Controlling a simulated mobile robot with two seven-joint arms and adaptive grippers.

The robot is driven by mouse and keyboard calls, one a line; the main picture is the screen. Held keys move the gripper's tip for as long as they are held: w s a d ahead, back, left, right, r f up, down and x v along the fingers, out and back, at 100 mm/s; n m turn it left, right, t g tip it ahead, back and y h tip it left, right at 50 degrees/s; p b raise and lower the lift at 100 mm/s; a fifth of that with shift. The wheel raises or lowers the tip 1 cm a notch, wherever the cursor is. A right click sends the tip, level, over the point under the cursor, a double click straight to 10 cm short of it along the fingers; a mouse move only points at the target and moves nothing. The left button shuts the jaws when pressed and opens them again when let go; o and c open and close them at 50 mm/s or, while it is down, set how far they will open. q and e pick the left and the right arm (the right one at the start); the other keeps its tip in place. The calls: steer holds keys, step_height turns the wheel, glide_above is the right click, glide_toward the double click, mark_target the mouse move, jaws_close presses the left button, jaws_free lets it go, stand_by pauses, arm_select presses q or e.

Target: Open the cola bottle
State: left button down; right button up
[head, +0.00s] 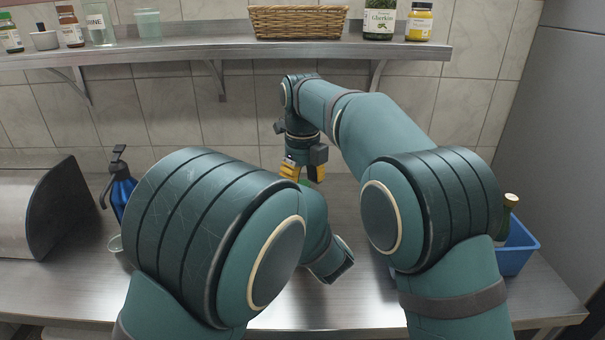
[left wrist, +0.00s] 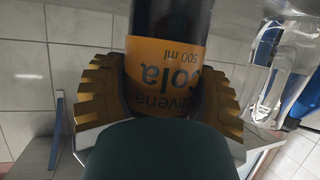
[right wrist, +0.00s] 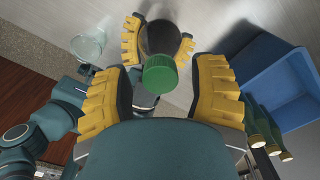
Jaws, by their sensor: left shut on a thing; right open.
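The dark cola bottle (left wrist: 172,30) with its orange label (left wrist: 175,75) fills the middle of the left wrist view. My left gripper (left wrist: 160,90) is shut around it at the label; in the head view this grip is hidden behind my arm. The bottle's green cap (right wrist: 160,75) is on it, seen from above in the right wrist view. A bit of green shows in the head view (head: 304,182). My right gripper (head: 303,174) points down over the cap, open, with a finger on either side and visible gaps between fingers and cap.
A clear glass (right wrist: 88,46) and a blue pump bottle (head: 122,196) are at the left. A shelf (head: 200,38) runs above.

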jaws_close()
stand_by(0.3)
